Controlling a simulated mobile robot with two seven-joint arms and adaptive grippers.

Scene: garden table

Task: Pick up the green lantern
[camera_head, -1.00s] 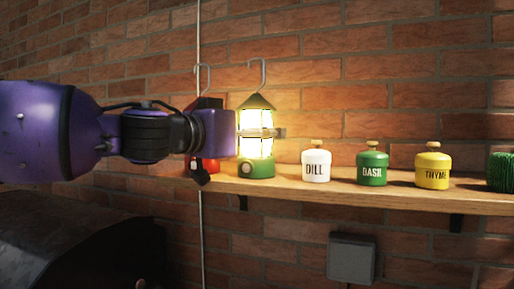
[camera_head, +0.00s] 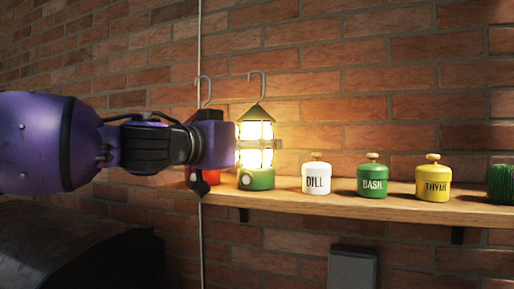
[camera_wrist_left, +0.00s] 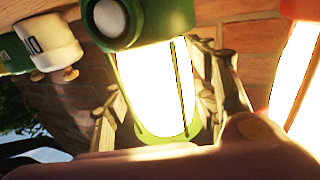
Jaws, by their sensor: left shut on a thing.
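The green lantern (camera_head: 257,179) is lit and stands upright on the wooden shelf, with a dark cap and a metal hook above it. My left gripper (camera_head: 262,144) reaches in from the left and is shut around its glowing middle. In the left wrist view the green lantern (camera_wrist_left: 157,62) appears upside down between the fingers. My right gripper is in neither view. A red lantern (camera_head: 208,178) stands just left of the green one, mostly hidden behind my left gripper.
The wooden shelf (camera_head: 400,207) also holds a white DILL jar (camera_head: 316,179), a green BASIL jar (camera_head: 372,182), a yellow THYME jar (camera_head: 433,183) and a dark green ribbed object (camera_head: 501,183) to the right. A brick wall stands close behind. A grey box (camera_head: 352,268) hangs below.

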